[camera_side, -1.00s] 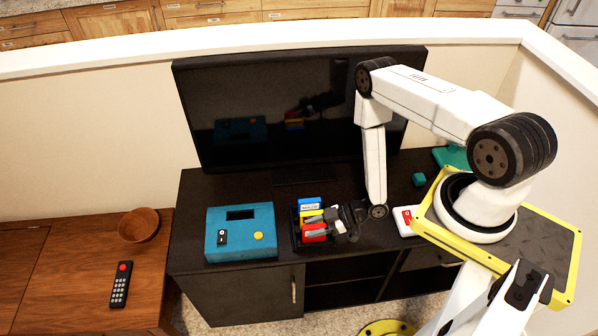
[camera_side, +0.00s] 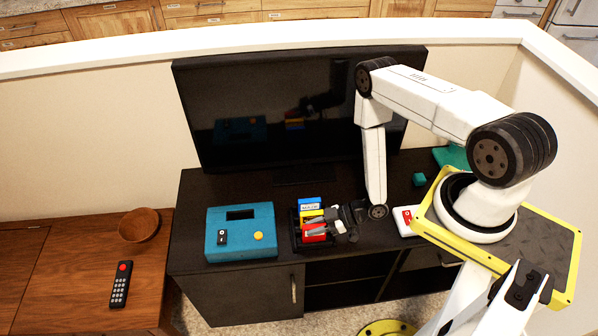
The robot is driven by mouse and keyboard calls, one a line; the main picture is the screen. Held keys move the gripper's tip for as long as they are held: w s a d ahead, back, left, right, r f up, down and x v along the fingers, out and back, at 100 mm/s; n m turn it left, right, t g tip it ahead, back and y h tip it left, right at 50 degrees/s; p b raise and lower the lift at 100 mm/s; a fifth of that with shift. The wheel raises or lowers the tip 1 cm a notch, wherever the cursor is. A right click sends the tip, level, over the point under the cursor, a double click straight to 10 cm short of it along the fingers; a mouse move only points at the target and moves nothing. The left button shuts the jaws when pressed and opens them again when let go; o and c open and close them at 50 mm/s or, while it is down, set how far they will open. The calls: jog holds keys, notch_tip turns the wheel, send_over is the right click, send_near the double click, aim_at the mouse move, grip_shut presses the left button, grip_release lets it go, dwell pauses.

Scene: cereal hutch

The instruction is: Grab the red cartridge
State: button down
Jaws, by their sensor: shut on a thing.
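The red cartridge (camera_side: 313,230) stands at the front of a row of cartridges in a small black holder (camera_side: 296,240). A yellow cartridge (camera_side: 309,214) and a blue cartridge (camera_side: 309,202) stand behind it. My gripper (camera_side: 325,228) reaches in from the right and is shut on the red cartridge, with its fingers over part of it. The cartridge still sits among the others at the holder. Its lower part is hidden by the holder.
A teal console (camera_side: 240,245) with a yellow button stands left of the holder. A large black TV (camera_side: 290,110) stands behind. A white and red device (camera_side: 405,222) and a small green block (camera_side: 419,179) lie to the right on the dark cabinet.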

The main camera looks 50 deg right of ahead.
aim_at(315, 226)
jog(key=shift+r, duration=0.1)
jog(key=shift+r, duration=4.9)
